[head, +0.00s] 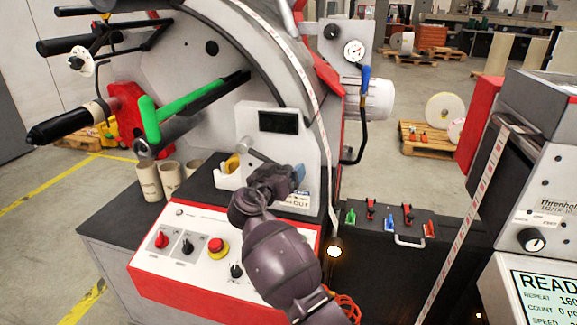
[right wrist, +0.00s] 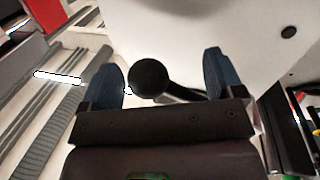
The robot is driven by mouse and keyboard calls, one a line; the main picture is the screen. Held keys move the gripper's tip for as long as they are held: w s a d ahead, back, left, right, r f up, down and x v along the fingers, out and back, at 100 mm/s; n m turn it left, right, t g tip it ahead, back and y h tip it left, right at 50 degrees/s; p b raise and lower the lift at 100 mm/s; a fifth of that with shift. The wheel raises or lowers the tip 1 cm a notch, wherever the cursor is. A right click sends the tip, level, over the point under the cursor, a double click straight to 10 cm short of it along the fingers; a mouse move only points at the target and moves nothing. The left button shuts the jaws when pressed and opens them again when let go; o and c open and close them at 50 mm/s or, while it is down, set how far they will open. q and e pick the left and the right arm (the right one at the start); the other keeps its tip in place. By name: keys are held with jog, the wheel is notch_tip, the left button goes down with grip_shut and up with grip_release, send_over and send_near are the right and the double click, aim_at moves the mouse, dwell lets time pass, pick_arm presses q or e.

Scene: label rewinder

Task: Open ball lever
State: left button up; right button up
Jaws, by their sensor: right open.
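The ball lever's black ball (right wrist: 150,77) shows in the right wrist view, with its dark arm running right and down from it. My right gripper (right wrist: 163,72) is open, its two blue fingers on either side of the ball in the picture. The ball looks nearer to the left finger, and I cannot tell whether they touch. In the head view my right gripper (head: 291,173) is in front of the white unit with the small dark screen. A dark lever arm (head: 262,156) runs down toward it, and its ball end is hidden. My left gripper is not in view.
A green-handled bar (head: 190,103) sticks out at the left. Cardboard cores (head: 149,180) stand on the bench. A label web (head: 330,165) runs down close to the right of my gripper.

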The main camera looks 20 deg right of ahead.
jog(key=shift+w+d, duration=0.15)
jog(key=shift+w, duration=0.05)
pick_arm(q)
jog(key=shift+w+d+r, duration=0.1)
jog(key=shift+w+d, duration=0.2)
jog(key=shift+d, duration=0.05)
pick_arm(e)
jog(key=c, duration=1.3)
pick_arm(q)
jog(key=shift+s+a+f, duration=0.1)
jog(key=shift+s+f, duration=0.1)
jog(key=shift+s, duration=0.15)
pick_arm(e)
jog(key=shift+r, duration=0.1)
